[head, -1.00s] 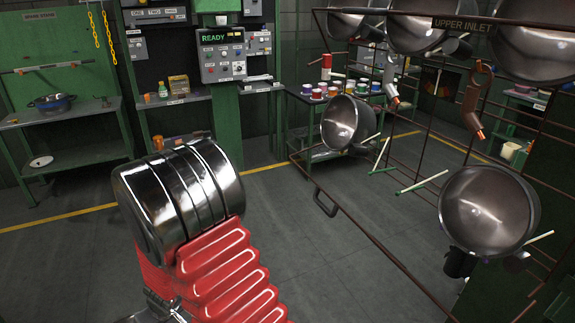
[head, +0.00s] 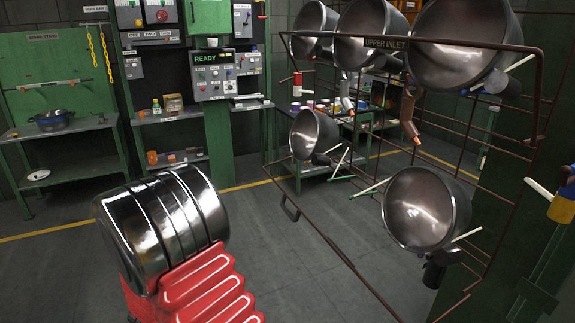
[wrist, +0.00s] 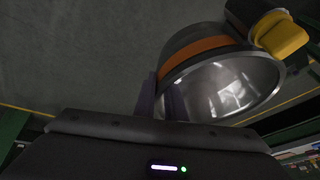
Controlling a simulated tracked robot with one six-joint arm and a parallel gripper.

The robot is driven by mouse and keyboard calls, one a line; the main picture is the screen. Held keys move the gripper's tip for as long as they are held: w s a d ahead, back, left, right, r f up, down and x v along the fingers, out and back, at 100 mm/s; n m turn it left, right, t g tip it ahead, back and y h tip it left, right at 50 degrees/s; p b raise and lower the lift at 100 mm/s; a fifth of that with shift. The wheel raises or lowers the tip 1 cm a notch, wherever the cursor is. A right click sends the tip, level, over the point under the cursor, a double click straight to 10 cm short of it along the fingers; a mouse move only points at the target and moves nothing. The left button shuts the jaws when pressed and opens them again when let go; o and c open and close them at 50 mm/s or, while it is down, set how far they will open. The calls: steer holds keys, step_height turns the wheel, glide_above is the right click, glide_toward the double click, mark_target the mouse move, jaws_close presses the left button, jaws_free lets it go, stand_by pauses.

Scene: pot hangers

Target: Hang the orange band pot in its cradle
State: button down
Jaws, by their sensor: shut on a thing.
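The orange band pot (wrist: 225,70) shows in the wrist view. It is a dark metal pot with an orange band below its rim, a shiny inside and a yellow-and-dark handle piece at its upper right. My gripper (wrist: 161,95) is shut on the pot's near left rim, and the pot is held up off the floor. Neither my gripper nor this pot shows in the head view. A wire rack (head: 350,264) with pots stands at the right in the head view. I cannot tell which cradle on it belongs to the pot.
Several grey pots, including a lower right one (head: 425,208) and a left one (head: 312,135), hang on the rack. Pale pegs and brown hooks (head: 409,118) stick out between them. Green benches stand behind. The floor (head: 270,245) before the rack is clear.

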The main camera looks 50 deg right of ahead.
stand_by(0.5)
steer(key=shift+w+d+r+h, duration=0.15)
steer(key=shift+d+r+h, duration=0.15)
steer(key=shift+r, duration=0.3)
steer(key=w+d+r+n+h, duration=0.2)
steer(key=d+r+h, duration=0.1)
steer(key=d+r, duration=1.05)
steer(key=w+d+r+n+h, duration=0.2)
steer(key=w+d+r, duration=0.1)
steer(key=d+r, duration=1.05)
steer(key=s+d+r+m+g+h, duration=0.1)
steer(key=s+d+r+h, duration=0.2)
steer(key=s+d+r, duration=0.3)
steer(key=s+d+r+m+g+h, duration=0.2)
steer(key=s+d+r, duration=0.4)
steer(key=r, duration=0.7)
steer(key=s+d+r+m+g+h, duration=0.1)
steer(key=s+d+r+h, duration=0.2)
steer(key=s+d+r, duration=0.3)
steer(key=shift+s+r+g+h, duration=0.3)
steer(key=shift+s+r+g, duration=0.1)
steer(key=shift+s+r, duration=1.75)
steer(key=shift+w+d+r, duration=0.1)
steer(key=shift+d, duration=0.15)
